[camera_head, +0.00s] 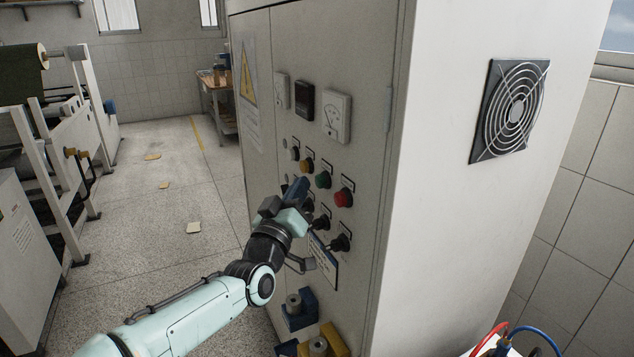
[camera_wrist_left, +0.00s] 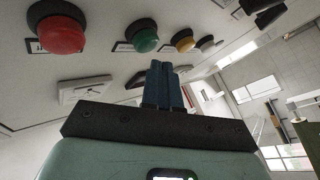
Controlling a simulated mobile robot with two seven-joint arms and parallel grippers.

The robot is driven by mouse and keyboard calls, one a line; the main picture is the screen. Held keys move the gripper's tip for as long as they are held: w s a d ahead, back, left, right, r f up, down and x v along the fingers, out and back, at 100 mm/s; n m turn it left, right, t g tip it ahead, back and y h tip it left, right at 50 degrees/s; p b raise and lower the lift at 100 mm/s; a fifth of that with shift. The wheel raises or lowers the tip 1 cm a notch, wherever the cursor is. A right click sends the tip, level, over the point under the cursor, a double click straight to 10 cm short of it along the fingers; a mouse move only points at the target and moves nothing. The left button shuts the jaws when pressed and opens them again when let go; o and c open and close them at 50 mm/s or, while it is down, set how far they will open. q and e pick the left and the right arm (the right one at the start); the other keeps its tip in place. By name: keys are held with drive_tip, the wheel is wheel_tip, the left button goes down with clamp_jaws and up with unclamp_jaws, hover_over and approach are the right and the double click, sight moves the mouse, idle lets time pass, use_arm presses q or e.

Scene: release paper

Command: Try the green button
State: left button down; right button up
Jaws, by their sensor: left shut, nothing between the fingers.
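The green button (camera_head: 323,180) is a round green dome on the grey cabinet's front panel, left of the red button (camera_head: 343,198). It also shows in the left wrist view (camera_wrist_left: 143,36), above and slightly left of my fingertips. My left gripper (camera_head: 298,186) is shut and empty, with its blue fingers together. In the head view it is at the panel, left of and slightly below the green button. In the left wrist view the fingertips (camera_wrist_left: 163,66) appear apart from the green button. My right gripper is not in view.
A yellow button (camera_head: 307,166) and a white button (camera_head: 295,154) sit left of the green one. Black knobs (camera_head: 340,242) are below and meters (camera_head: 336,116) above. Blue and yellow boxes (camera_head: 300,312) stand low at the cabinet. Open floor (camera_head: 150,190) lies left.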

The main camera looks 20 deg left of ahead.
use_arm(q)
drive_tip(key=shift+w, duration=0.1)
drive_tip(key=shift+w+d, duration=0.25)
drive_tip(key=shift+d, duration=0.05)
drive_tip(key=shift+w+d, duration=0.3)
drive_tip(key=shift+w, duration=0.05)
idle(1.1)
drive_tip(key=shift+f, duration=0.1)
drive_tip(key=shift+s+a+b, duration=0.55)
drive_tip(key=shift+s+b, duration=0.15)
drive_tip(key=shift+b, duration=0.25)
